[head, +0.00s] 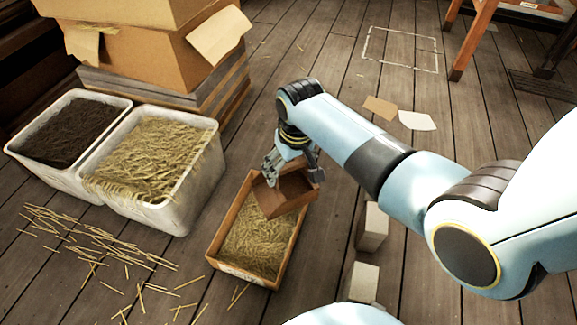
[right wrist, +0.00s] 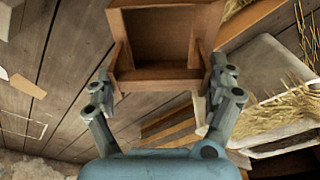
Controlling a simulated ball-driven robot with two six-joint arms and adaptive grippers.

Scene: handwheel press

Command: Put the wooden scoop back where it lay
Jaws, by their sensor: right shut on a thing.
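The wooden scoop (head: 287,196) is a brown, box-like scoop at the far end of the wooden crate (head: 217,235). My right gripper (head: 289,176) is shut on it from the far side. In the right wrist view the scoop (right wrist: 165,76) sits between the two fingers (right wrist: 164,84), its hollow facing the camera. In the head view the scoop overlaps the crate's far right corner. I cannot tell whether it touches the straw (head: 258,243) or hangs just above it. My left gripper is out of view.
Two white bins, one with dark soil (head: 62,135) and one with straw (head: 150,155), stand left of the crate. Cardboard boxes (head: 165,50) are stacked behind. Pale blocks (head: 372,228) stand right of the crate. Loose straw litters the floor at front left.

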